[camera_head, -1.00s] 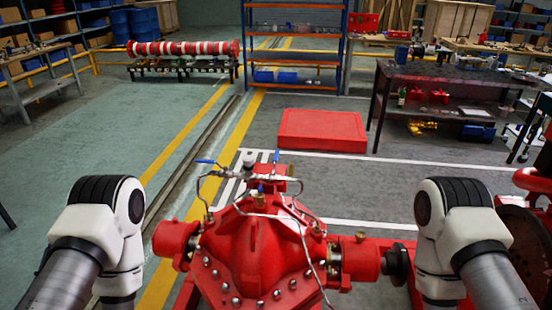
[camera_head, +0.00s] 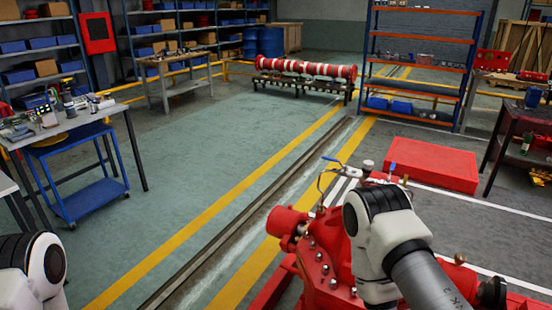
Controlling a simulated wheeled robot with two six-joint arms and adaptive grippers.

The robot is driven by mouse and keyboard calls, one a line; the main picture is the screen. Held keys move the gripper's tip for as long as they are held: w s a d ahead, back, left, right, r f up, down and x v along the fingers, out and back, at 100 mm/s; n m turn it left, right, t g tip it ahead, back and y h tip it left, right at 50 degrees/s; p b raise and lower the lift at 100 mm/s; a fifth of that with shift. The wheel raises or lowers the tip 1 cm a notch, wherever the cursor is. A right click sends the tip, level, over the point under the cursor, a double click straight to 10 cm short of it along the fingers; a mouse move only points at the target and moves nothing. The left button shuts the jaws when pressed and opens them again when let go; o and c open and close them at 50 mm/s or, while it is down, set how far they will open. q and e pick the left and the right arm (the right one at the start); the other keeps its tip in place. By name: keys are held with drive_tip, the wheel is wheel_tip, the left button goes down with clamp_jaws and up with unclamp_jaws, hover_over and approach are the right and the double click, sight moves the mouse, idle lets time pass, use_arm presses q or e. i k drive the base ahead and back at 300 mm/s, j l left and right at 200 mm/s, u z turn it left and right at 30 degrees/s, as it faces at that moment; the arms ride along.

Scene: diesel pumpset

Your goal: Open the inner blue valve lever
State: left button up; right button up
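The red pump (camera_head: 325,262) stands at the lower right in the head view, partly hidden behind my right arm. A blue valve lever (camera_head: 332,159) shows on the thin pipework at the pump's upper left. Another blue lever (camera_head: 392,168) stands up further right, above the pump top. I cannot tell which of these is the inner lever. The pump's middle and any further lever there are hidden by my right arm. Neither gripper is in view.
A red block (camera_head: 432,163) lies on the floor behind the pump. A workbench (camera_head: 70,132) with tools and a blue cart (camera_head: 80,182) stand at the left. A striped red-white roll (camera_head: 305,68) sits at the back. The green floor between bench and pump is clear.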

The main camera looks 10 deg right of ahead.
sight(391, 171)
drive_tip(key=i+j+u, duration=0.65)
drive_tip(key=u, duration=0.15)
drive_tip(key=i+j+u, duration=0.25)
drive_tip(key=i+u, duration=0.55)
drive_tip(key=i+z, duration=0.4)
drive_tip(key=i, duration=0.15)
drive_tip(key=i+j+z, duration=0.1)
drive_tip(key=i+z, duration=0.3)
drive_tip(key=i, duration=0.15)
drive_tip(key=i+j+z, duration=0.4)
drive_tip(key=i, duration=0.15)
drive_tip(key=i+l+z, duration=0.3)
drive_tip(key=z, duration=0.15)
drive_tip(key=i+l+z, duration=0.1)
drive_tip(key=i+z, duration=0.65)
drive_tip(key=z, duration=0.15)
drive_tip(key=i+j+z, duration=0.1)
drive_tip(key=i+z, duration=0.55)
drive_tip(key=z, duration=0.15)
drive_tip(key=i+z, duration=0.2)
drive_tip(key=z, duration=0.25)
drive_tip(key=i+j+z, duration=0.15)
drive_tip(key=z, duration=0.25)
drive_tip(key=i+j+z, duration=0.25)
drive_tip(key=z, duration=0.15)
drive_tip(key=i+j+z, duration=0.2)
drive_tip(key=z, duration=0.25)
drive_tip(key=i+j+z, duration=0.1)
drive_tip(key=j+z, duration=0.3)
